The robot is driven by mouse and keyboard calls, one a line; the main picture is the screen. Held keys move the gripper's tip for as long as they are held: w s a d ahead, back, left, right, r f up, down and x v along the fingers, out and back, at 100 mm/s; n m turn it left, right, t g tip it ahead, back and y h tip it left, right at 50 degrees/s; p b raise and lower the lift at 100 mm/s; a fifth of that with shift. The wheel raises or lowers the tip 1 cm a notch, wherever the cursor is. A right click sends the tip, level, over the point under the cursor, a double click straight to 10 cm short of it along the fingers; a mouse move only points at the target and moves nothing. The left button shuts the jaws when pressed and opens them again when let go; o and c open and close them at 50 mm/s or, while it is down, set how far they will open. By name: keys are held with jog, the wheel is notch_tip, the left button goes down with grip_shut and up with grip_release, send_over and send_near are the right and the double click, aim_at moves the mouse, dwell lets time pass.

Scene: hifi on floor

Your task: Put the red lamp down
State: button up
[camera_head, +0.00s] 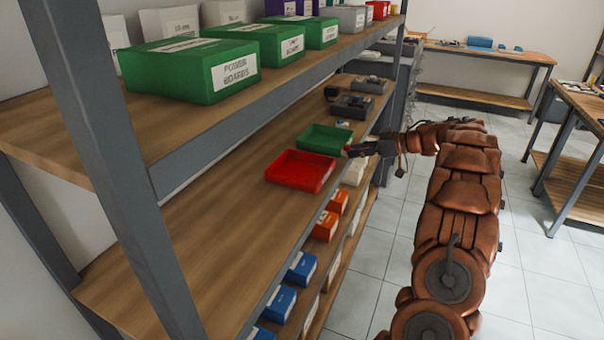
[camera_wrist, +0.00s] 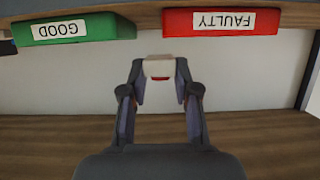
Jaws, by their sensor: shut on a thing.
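My gripper (camera_head: 354,151) is at the front edge of the middle shelf, beside the near corners of the two trays. In the wrist view my gripper (camera_wrist: 158,76) is shut on the red lamp (camera_wrist: 158,68), a small piece with a pale white body and a red strip. In the head view the lamp is too small to make out clearly. The red tray (camera_head: 300,171), labelled FAULTY in the wrist view (camera_wrist: 221,21), looks empty. The green tray (camera_head: 325,138), labelled GOOD in the wrist view (camera_wrist: 74,29), sits just behind it and looks empty too.
Grey parts (camera_head: 352,106) lie on the shelf beyond the trays. Green boxes (camera_head: 190,68) stand on the shelf above; orange (camera_head: 325,226) and blue boxes (camera_head: 280,303) stand below. The near part of the middle shelf (camera_head: 190,245) is bare. Workbenches (camera_head: 480,60) stand beyond.

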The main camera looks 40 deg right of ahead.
jog(key=p, duration=0.1)
send_over(306, 176)
jog(key=shift+d+f, duration=0.1)
jog(key=shift+f, duration=2.35)
jog(key=shift+p, duration=0.3)
jog(key=o, duration=1)
jog(key=shift+f, duration=0.15)
jog(key=b+v, duration=0.1)
jog(key=v, duration=1.1)
jog(key=shift+r+b, duration=0.2)
jog(key=shift+b, duration=0.1)
jog(key=shift+w, duration=0.1)
